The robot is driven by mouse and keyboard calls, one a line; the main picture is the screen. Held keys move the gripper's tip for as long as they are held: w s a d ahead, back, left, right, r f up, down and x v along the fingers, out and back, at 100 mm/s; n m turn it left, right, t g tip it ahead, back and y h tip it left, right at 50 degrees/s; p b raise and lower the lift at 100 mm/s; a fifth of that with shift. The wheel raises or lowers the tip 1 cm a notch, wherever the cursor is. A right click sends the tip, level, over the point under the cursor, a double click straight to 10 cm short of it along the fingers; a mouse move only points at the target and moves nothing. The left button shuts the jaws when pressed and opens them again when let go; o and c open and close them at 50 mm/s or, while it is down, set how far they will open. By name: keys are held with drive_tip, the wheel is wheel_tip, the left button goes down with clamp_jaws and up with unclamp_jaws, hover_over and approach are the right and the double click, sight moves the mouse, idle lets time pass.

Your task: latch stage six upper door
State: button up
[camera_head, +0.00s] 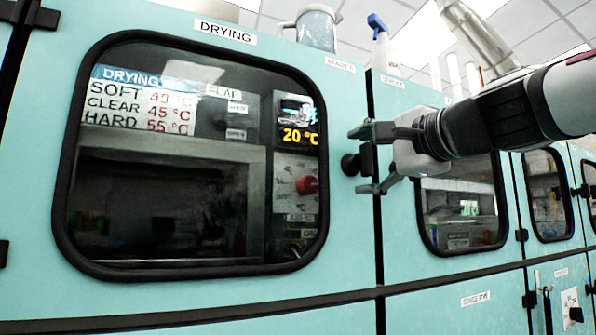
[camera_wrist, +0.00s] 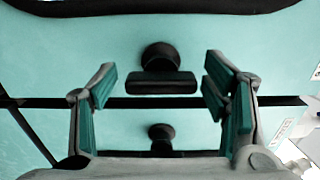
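The upper door with the DRYING window (camera_head: 348,100) is teal and looks flush with the cabinet front. Small stage labels sit at the top by the seam; their numbers are too small to read surely. A black latch knob (camera_head: 349,165) sits at the door's right edge, with a dark bar handle. In the wrist view the latch bar (camera_wrist: 162,84) runs parallel to the dark seam. A second black knob (camera_wrist: 161,132) lies across the seam. My gripper (camera_head: 362,160) is open, its fingers (camera_wrist: 160,88) on either side of the latch bar, apparently not touching it.
A neighbouring teal door with a window (camera_head: 462,215) stands to the right. A dark rail (camera_head: 240,308) runs below the upper doors. A jug (camera_head: 316,28) and a blue-topped spray bottle (camera_head: 379,40) stand on top. The front around the latch is clear.

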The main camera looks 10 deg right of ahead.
drive_tip(key=v, duration=1.2)
idle(0.4)
drive_tip(key=s+a+f+n+g, duration=0.2)
drive_tip(key=a+f+n+g, duration=0.2)
drive_tip(key=f, duration=0.8)
drive_tip(key=s+a+f+n+g, duration=0.3)
drive_tip(key=a+f+g, duration=0.1)
drive_tip(key=f, duration=0.8)
drive_tip(key=s+d+f+n+g+h, duration=0.25)
drive_tip(key=s+f+n+g, duration=0.2)
drive_tip(key=s+f, duration=0.5)
drive_tip(key=s+d+f+n+g+h, duration=0.25)
drive_tip(key=s+f+g, duration=0.35)
drive_tip(key=f, duration=0.6)
wheel_tip(320, 180, up, 31)
drive_tip(key=t+p, duration=0.5)
drive_tip(key=p, duration=2.3)
drive_tip(key=shift+s+a+n+h+p, duration=0.15)
drive_tip(key=shift+s+n+h+p, duration=0.15)
drive_tip(key=shift+s+p, duration=0.15)
